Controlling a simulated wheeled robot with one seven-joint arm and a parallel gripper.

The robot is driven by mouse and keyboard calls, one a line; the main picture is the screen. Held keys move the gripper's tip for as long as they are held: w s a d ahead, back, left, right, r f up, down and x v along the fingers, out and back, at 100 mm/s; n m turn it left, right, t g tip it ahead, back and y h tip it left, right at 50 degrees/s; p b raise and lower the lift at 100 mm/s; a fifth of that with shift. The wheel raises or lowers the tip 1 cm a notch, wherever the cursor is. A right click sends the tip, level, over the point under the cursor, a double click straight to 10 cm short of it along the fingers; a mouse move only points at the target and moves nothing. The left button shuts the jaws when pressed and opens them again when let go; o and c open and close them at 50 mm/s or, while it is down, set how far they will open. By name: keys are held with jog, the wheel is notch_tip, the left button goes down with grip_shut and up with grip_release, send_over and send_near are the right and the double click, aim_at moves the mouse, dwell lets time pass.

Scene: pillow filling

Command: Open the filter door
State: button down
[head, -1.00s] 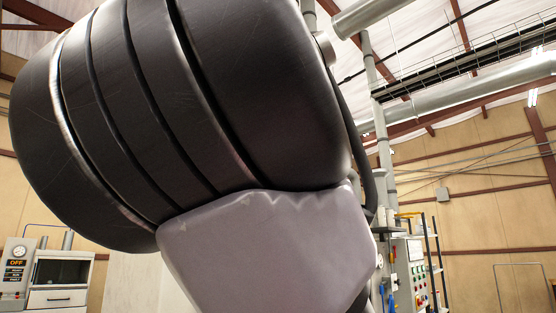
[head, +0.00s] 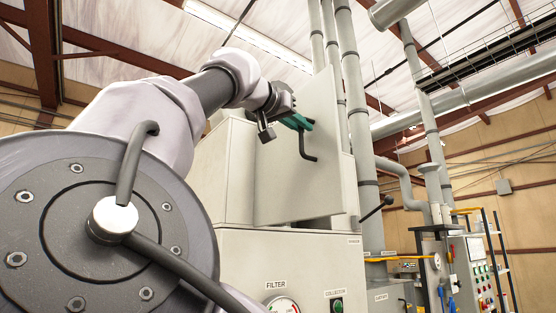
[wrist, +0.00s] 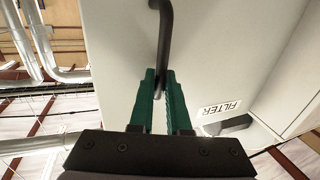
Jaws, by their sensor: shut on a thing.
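The filter door (head: 285,190) is a pale grey panel on the upper part of the filter cabinet (head: 240,245). It seems to stand at an angle to the cabinet body, but how far is hard to tell. Its black bar handle (head: 303,146) is on the outer face, and the handle also shows in the wrist view (wrist: 164,40). My gripper (head: 306,124) has green fingers, and in the wrist view (wrist: 160,90) they are closed around the lower part of the handle. The inside of the cabinet is hidden from the head view.
A FILTER label (head: 276,285) and a gauge (head: 282,304) are on the cabinet's lower front. Tall grey pipes (head: 355,80) rise right behind the door. A control panel (head: 470,270) stands farther right. My arm fills the left side.

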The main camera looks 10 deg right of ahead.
jog(key=c, duration=0.9)
grip_release()
jog(key=shift+a, duration=0.1)
jog(key=v, duration=1)
jog(key=shift+s+a, duration=0.25)
jog(key=shift+s, duration=0.05)
